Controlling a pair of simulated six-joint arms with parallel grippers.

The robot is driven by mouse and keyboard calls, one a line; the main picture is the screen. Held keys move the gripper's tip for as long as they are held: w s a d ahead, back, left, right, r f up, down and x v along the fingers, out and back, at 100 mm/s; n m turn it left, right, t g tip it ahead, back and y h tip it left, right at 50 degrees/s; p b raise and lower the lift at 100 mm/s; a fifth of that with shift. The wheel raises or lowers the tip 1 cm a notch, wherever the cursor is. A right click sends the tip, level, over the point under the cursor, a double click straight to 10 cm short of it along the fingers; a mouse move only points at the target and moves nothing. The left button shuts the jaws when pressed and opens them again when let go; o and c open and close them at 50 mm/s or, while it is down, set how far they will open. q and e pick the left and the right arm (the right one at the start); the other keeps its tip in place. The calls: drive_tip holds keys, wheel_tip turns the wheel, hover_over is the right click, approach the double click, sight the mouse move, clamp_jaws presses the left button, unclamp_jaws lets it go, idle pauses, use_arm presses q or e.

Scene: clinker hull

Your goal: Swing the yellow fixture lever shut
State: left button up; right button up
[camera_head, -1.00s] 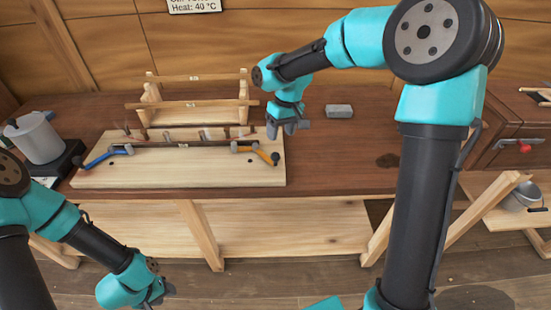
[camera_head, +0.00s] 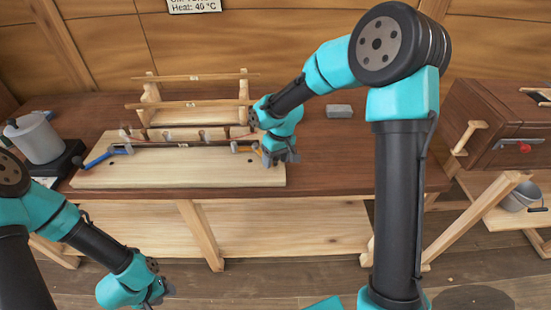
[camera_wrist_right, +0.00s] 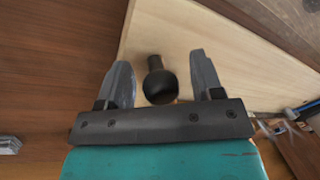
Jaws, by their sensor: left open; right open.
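The yellow fixture lever (camera_head: 264,156) is on the right end of the pale wooden board (camera_head: 180,177). Most of its arm is hidden behind my right gripper (camera_head: 281,161), which is over the board's right edge. In the right wrist view a dark round knob on a short stem (camera_wrist_right: 160,87) shows between the spread fingers of the right gripper (camera_wrist_right: 161,82). The fingers are open, and I cannot tell whether they touch the knob. My left gripper (camera_head: 155,297) is open and empty, low in front of the bench.
A blue lever (camera_head: 97,159) is at the board's left end, beside a strip of wooden planking. A wooden rack (camera_head: 196,105) stands behind. A grey block (camera_head: 339,111) lies on the bench (camera_head: 345,160), with a grey pot (camera_head: 37,138) at left. The bench right of the board is clear.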

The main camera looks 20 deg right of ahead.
drive_tip(key=shift+c, duration=0.3)
clamp_jaws()
drive_tip(key=shift+a, duration=0.1)
